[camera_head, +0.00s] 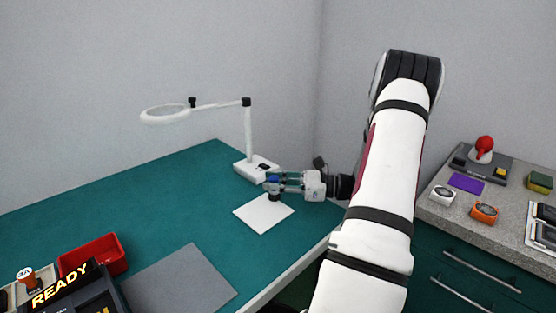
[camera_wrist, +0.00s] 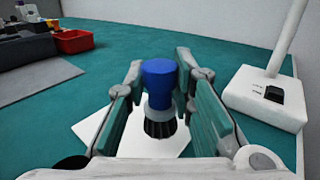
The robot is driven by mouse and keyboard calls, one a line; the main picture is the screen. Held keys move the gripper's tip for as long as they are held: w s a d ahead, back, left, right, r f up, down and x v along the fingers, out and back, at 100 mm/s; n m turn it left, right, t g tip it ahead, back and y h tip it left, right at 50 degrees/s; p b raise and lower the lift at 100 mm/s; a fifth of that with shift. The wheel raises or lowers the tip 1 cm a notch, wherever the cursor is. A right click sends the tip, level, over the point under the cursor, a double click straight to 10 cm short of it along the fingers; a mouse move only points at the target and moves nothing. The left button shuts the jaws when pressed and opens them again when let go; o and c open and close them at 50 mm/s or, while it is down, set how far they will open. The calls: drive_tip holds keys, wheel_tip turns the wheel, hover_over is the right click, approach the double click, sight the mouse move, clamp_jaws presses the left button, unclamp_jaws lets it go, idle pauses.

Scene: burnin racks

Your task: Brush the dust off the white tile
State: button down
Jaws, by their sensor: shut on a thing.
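The white tile (camera_head: 264,214) lies flat on the green bench top. It also shows in the wrist view (camera_wrist: 90,130), partly hidden behind my fingers. My gripper (camera_head: 272,184) is over the tile's far part, reaching in from the right. It is shut on a small brush with a blue handle (camera_wrist: 158,78) and dark bristles (camera_wrist: 160,126). The brush is upright between the fingers, bristles down. The bristles (camera_head: 274,198) are at or just above the tile; I cannot tell whether they touch it. No dust can be made out on the tile.
A white magnifier lamp (camera_head: 248,135) stands just behind the tile, its base (camera_wrist: 262,98) close to my gripper's right in the wrist view. A grey mat (camera_head: 180,282), a red bin (camera_head: 92,255) and a READY display (camera_head: 65,285) are at the front left. Bench space at left is clear.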

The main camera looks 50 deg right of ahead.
drive_tip(key=shift+r+p, duration=1.85)
drive_tip(key=shift+r, duration=0.85)
drive_tip(key=shift+a+f, duration=0.1)
